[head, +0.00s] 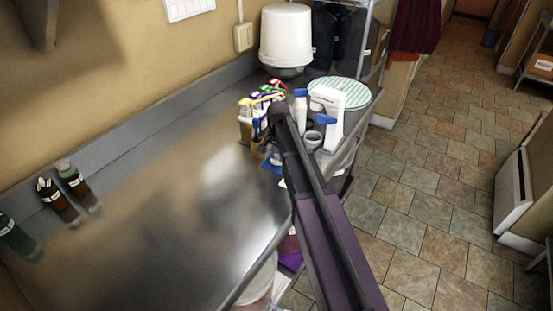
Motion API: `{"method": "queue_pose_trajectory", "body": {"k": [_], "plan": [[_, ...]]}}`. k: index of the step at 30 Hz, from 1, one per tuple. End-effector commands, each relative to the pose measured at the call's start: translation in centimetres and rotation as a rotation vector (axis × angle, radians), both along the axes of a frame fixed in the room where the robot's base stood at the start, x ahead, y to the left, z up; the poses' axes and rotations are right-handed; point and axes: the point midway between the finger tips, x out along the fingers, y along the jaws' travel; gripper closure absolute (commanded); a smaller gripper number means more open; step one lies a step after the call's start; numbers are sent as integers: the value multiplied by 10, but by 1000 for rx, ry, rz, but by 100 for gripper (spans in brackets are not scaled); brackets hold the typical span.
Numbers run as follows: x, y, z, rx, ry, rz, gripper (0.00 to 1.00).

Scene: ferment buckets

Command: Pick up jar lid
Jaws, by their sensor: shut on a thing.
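My dark arm reaches from the bottom of the head view up to a cluster of small items at the counter's far end. My gripper (273,150) seems to be low at that end, mostly hidden by the arm and the clutter. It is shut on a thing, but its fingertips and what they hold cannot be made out. I cannot pick out the jar lid with certainty. White parts with blue caps (328,112) and a grey ring shape (312,138) show right of the arm's end; I cannot tell whether they are mine.
Small cartons with coloured tops (248,117) stand left of the arm's end. A white bucket (286,36) and a round green-striped top (352,92) are behind. Dark bottles (75,183) stand along the wall at left. The middle of the steel counter (165,215) is clear.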

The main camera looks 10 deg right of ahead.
Motion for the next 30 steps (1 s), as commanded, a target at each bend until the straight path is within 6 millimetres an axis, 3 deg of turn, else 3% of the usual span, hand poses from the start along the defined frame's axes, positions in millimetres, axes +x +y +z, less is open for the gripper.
{"method": "queue_pose_trajectory", "body": {"k": [11,22,24,30], "plan": [[0,0,11,0,0,0,100],[0,0,42,0,0,1,100],[-22,-9,38,0,0,-1,100],[-64,-31,42,0,0,-2,100]]}}
